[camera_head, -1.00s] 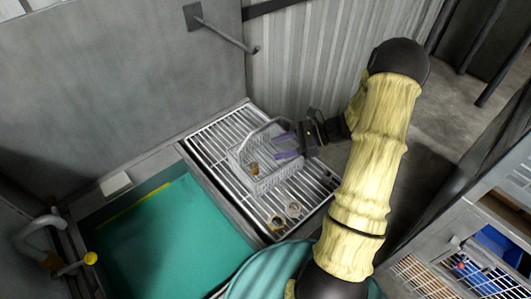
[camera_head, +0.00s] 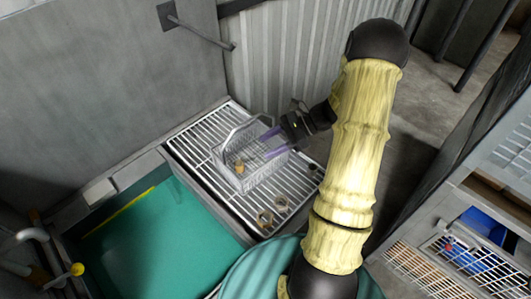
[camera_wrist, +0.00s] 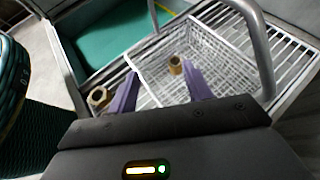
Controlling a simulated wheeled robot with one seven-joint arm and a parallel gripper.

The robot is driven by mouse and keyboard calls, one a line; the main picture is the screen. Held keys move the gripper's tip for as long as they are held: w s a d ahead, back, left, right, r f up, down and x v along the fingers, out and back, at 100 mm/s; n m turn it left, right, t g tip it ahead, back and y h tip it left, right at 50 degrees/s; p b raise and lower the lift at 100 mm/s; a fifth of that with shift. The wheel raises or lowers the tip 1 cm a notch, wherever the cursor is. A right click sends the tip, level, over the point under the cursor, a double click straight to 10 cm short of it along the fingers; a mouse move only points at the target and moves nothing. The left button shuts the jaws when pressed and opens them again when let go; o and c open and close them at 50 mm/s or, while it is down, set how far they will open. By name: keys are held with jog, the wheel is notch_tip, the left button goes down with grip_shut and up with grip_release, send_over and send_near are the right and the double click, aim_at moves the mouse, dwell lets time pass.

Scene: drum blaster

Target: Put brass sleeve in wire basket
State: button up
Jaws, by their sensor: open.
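The wire basket (camera_head: 262,172) stands on a slatted metal rack, with its handle upright. It also shows in the wrist view (camera_wrist: 218,62). A short brass sleeve (camera_head: 239,167) is inside the basket, near its left side in the head view; the wrist view shows its open top (camera_wrist: 175,65). My gripper (camera_head: 268,144) is open, its two purple fingers reaching over the basket from the right. In the wrist view the gripper (camera_wrist: 160,88) has nothing between its fingers, and the sleeve appears beyond the fingertips, apart from them.
A brass hex nut (camera_wrist: 98,97) lies on the rack outside the basket. Two ring-like pieces (camera_head: 264,218) (camera_head: 281,203) lie at the rack's near end. A teal-bottomed basin (camera_head: 165,235) is left of the rack; a corrugated wall (camera_head: 285,70) stands behind. The basket handle arches close to my gripper.

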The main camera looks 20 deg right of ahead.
jog(key=s+a+r+n+h, duration=0.7)
jog(key=s+n+h, duration=0.4)
jog(key=n, duration=0.8)
jog(key=shift+s+a+n+h, duration=0.15)
jog(key=shift+a+n+h, duration=0.15)
jog(key=shift+a+h, duration=0.45)
jog(key=shift+a, duration=0.15)
